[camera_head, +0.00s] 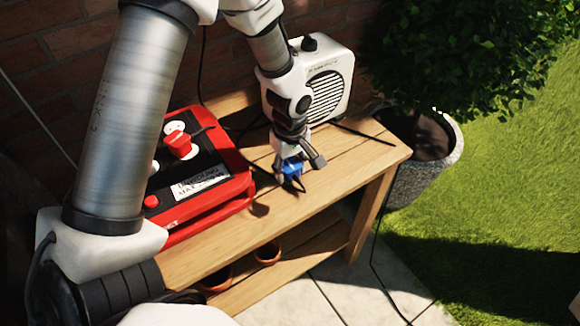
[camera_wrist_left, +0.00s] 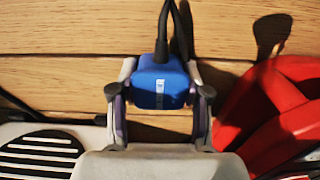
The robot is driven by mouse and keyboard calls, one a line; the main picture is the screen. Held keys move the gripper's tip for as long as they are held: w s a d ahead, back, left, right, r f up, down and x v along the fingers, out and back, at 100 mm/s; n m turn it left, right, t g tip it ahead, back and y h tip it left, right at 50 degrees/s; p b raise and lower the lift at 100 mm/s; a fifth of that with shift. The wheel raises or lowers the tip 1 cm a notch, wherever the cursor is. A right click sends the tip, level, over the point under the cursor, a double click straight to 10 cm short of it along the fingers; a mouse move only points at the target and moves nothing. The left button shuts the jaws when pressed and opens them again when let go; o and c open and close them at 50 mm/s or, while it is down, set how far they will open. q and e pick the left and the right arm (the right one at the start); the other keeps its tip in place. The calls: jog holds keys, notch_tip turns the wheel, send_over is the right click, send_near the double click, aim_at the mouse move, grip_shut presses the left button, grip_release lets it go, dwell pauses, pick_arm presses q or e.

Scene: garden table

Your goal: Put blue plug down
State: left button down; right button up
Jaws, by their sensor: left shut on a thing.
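The blue plug (camera_head: 292,168) is between the fingers of my left gripper (camera_head: 298,163), low over the wooden table (camera_head: 330,185). In the left wrist view the blue plug (camera_wrist_left: 160,82) sits between both fingertips of the left gripper (camera_wrist_left: 160,98), with its dark cable running away toward the top. The gripper is shut on it. I cannot tell whether the plug touches the tabletop. My right gripper is not in view.
A red and black power unit (camera_head: 205,170) with a red plug (camera_head: 179,144) stands left of the gripper. A white speaker-like box (camera_head: 335,80) stands behind it. Bare planks lie to the right and front. Terracotta pots (camera_head: 267,252) sit on the lower shelf; a planter (camera_head: 440,165) stands right.

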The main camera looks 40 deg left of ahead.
aim_at(290, 165)
pick_arm(q)
jog(key=shift+f, duration=0.15)
jog(key=c, duration=0.5)
grip_release()
jog(key=shift+c, duration=0.2)
notch_tip(290, 165, up, 13)
jog(key=p, duration=0.2)
jog(key=shift+r, duration=0.2)
